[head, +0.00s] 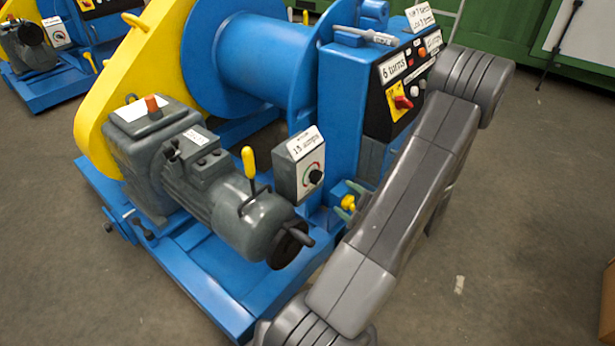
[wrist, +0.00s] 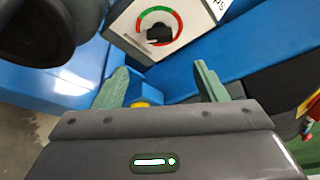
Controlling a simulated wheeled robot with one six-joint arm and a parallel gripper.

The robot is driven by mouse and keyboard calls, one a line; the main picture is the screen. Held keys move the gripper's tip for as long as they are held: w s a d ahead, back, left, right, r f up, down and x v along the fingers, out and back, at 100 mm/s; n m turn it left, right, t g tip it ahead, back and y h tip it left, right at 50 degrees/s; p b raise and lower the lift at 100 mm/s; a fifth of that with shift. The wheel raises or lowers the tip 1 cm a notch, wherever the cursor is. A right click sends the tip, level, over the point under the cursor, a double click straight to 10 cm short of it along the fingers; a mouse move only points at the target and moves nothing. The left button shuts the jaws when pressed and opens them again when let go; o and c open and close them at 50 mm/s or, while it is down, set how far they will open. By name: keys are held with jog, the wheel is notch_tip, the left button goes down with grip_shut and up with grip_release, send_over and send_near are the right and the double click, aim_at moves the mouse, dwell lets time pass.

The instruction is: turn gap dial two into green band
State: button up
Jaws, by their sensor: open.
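A dial with a black knob (head: 316,177) sits on the front of a grey box (head: 291,178) with a white label on top. In the wrist view the knob (wrist: 159,34) is ringed by a red and green arc; a pale mark shows at its lower left. I cannot read whether the label names it dial two, nor tell surely which band the pointer faces. My gripper (wrist: 162,84) is open, its green fingers apart and empty, short of the dial face and apart from the knob. In the head view its fingers are small beside the arm.
A yellow knob (head: 348,202) stands near my fingers; its yellow also shows between them in the wrist view (wrist: 142,103). A grey motor (head: 225,195) with a yellow lever is left of the box. The blue control cabinet (head: 343,100) rises behind.

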aim_at(319, 179)
jog(key=b+x, duration=0.2)
jog(key=x, duration=1.1)
jog(key=shift+w+a, duration=0.1)
jog(key=shift+a, duration=0.15)
jog(key=c, duration=1)
